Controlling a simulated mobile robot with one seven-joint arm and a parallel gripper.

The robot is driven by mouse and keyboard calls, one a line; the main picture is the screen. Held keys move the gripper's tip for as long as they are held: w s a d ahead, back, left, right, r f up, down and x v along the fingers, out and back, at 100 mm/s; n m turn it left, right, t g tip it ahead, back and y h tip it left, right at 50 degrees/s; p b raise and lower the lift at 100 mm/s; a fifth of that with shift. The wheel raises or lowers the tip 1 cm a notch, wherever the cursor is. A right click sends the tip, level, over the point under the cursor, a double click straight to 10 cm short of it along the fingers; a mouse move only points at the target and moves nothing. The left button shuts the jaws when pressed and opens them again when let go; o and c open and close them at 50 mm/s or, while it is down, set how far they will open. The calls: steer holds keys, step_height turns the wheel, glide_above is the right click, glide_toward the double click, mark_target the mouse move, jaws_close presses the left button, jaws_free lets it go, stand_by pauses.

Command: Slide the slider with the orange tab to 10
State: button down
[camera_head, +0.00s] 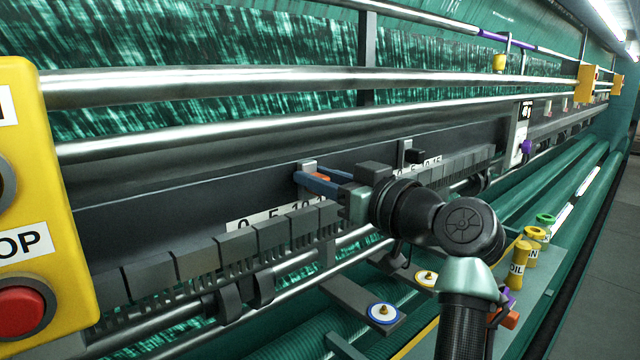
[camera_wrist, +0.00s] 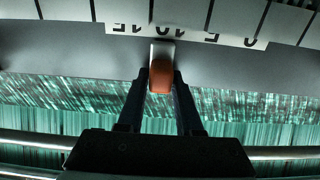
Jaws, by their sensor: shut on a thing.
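The orange tab (camera_head: 320,177) sits on a small pale slider block (camera_head: 308,165) on the dark rail. My gripper (camera_head: 322,181) has its blue fingers around the tab. In the wrist view the orange tab (camera_wrist: 161,76) is held between the fingertips of my gripper (camera_wrist: 160,82), in front of the pale slider (camera_wrist: 161,50). The white number scale (camera_head: 268,218) lies below the rail and reads 0, 5, 10 and on, its right end hidden by my arm.
A second slider (camera_head: 405,150) with a dark tab and its own scale (camera_head: 425,163) is to the right. Shiny bars (camera_head: 250,85) cross above. A yellow stop box (camera_head: 45,200) is at left. Dark blocks (camera_head: 240,248) line the rail's underside. Oil containers (camera_head: 518,265) stand at lower right.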

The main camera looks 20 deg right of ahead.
steer(key=shift+s+a, duration=0.1)
steer(key=shift+a, duration=0.25)
steer(key=c, duration=0.6)
jaws_free()
steer(key=shift+c, duration=0.2)
steer(key=shift+d, duration=0.1)
steer(key=b+v, duration=0.5)
steer(key=v, duration=0.8)
